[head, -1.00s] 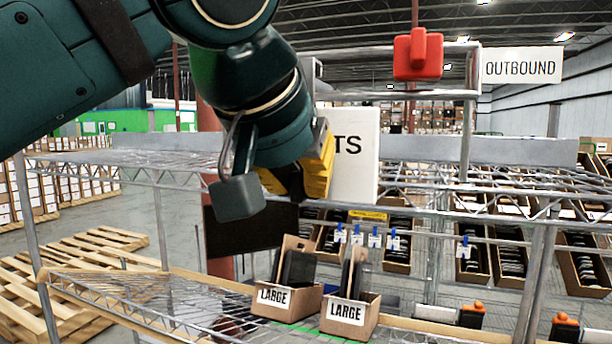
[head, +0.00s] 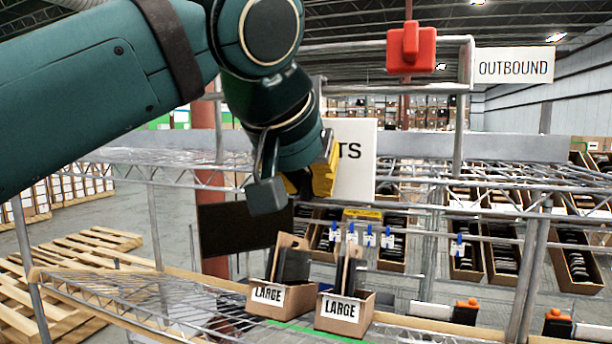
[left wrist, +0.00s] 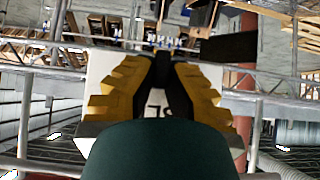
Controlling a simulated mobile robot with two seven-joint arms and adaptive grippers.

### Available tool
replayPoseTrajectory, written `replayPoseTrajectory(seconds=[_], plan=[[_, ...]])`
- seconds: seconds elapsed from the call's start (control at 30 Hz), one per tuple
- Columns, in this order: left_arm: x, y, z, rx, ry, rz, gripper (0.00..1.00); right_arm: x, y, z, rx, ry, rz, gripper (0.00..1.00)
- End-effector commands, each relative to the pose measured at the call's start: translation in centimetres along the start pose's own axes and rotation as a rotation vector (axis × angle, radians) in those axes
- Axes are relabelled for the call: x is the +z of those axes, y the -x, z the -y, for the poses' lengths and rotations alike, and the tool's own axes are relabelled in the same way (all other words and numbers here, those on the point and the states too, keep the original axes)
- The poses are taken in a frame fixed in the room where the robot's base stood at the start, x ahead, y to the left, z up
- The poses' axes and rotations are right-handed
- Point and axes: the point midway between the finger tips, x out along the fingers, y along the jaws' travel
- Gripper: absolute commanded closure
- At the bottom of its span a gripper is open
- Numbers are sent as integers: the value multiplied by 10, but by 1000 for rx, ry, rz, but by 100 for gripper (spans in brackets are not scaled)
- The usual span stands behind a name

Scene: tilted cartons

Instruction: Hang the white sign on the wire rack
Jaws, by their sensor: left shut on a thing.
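The white sign (head: 357,155) is upright in the head view, with the black letters "TS" showing and its left part hidden behind my left gripper (head: 322,175). The gripper's yellow fingers are shut on the sign. In the left wrist view, the sign (left wrist: 98,66) shows behind the yellow fingers (left wrist: 163,85), its lettering upside down and partly covered. The wire rack (head: 540,262) has metal posts, rails and wire shelves, and spans the head view. The sign appears in front of its upper rails; I cannot tell whether they touch. My right gripper is not in view.
Two cartons labelled "LARGE" (head: 268,297) (head: 343,311) stand on the lower shelf. A red object (head: 411,50) sits on the upper bar, and an "OUTBOUND" sign (head: 513,67) is at right. Blue-and-white clips (head: 370,238) hang on a rail. A dark panel (head: 240,232) is below my gripper.

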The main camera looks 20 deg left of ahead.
Motion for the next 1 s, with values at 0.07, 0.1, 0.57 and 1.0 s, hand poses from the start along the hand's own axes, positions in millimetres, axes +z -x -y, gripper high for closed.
replayPoseTrajectory(seconds=[0.07,0.1,0.57,1.0], plan=[[1,-1,0,1,0,-1,100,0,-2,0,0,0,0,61],[1,-1,0,1,0,-1,100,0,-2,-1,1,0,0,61],[1,-1,0,0,0,0,61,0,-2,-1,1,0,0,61],[1,27,0,3,1,-3,61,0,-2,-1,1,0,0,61]])
